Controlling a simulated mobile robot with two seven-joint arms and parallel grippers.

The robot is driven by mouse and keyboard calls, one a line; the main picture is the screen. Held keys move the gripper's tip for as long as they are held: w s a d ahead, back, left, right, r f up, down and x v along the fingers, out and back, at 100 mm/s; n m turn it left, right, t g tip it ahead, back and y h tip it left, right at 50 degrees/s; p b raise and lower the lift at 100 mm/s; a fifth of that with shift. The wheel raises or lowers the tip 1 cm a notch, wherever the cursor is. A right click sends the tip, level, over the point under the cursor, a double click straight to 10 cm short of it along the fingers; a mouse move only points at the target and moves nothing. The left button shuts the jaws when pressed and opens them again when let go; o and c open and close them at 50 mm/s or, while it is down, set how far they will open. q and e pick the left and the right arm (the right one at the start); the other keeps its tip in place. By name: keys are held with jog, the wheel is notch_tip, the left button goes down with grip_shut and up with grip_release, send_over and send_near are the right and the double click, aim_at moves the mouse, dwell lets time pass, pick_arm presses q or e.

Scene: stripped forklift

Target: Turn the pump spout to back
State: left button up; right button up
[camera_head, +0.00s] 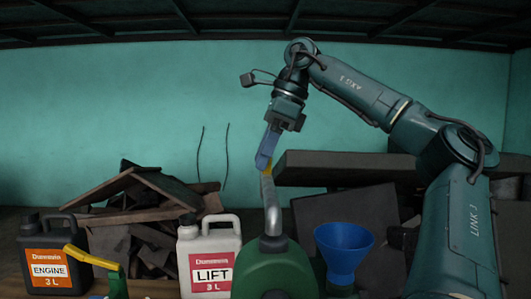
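The pump (268,268) has a rounded green body at the bottom centre, cut off by the lower edge. A grey metal spout (271,208) rises from it, bent, with its upper end leaning slightly left. My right gripper (265,162) reaches down from above, its blue finger at the top end of the spout. A bit of yellow shows beside the fingertip; I cannot tell whether it belongs to the spout or the gripper. The finger overlaps the spout's end, so contact and finger gap are unclear. My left gripper is not seen.
A dark ENGINE jug (50,275) and a white LIFT jug (209,279) stand left of the pump. A yellow-topped green object (98,260) is between them. A blue funnel (343,250) stands close right. Scrap boards (140,215) are piled behind.

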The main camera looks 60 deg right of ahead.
jog(key=shift+o, duration=1.1)
jog(key=p+v, duration=0.1)
jog(key=v, duration=1.2)
jog(key=shift+r, duration=0.1)
